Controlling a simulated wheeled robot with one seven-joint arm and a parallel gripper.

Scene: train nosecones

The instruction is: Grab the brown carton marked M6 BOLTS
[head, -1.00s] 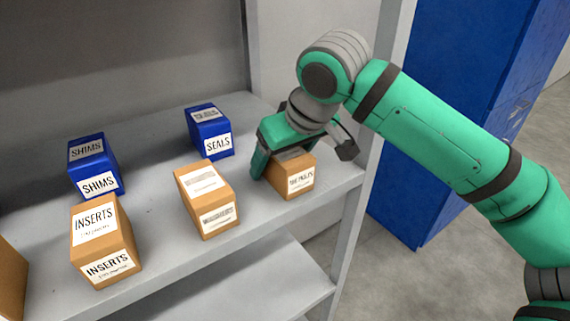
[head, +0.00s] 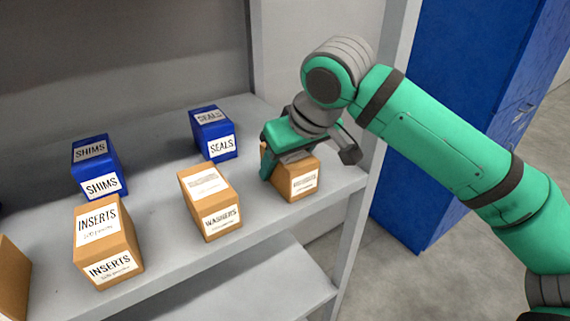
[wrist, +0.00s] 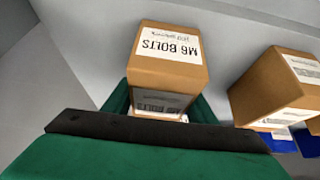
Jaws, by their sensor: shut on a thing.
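The brown carton marked M6 BOLTS (head: 301,184) stands at the right end of the grey shelf, near its front edge. In the wrist view the carton (wrist: 165,72) shows its M6 BOLTS label upside down. My gripper (head: 291,165) comes down over the carton from above and is shut on it, one finger at its left side and one at its right. The gripper hides much of the carton's top. In the head view its front label is too blurred to read. The carton appears to rest on the shelf.
A brown WASHERS carton (head: 210,203) stands to the left, with a brown INSERTS carton (head: 107,243) farther left. Blue SEALS (head: 213,134) and SHIMS (head: 98,168) boxes stand behind. A grey upright (head: 366,150) is close on the right, with a blue cabinet (head: 440,120) beyond.

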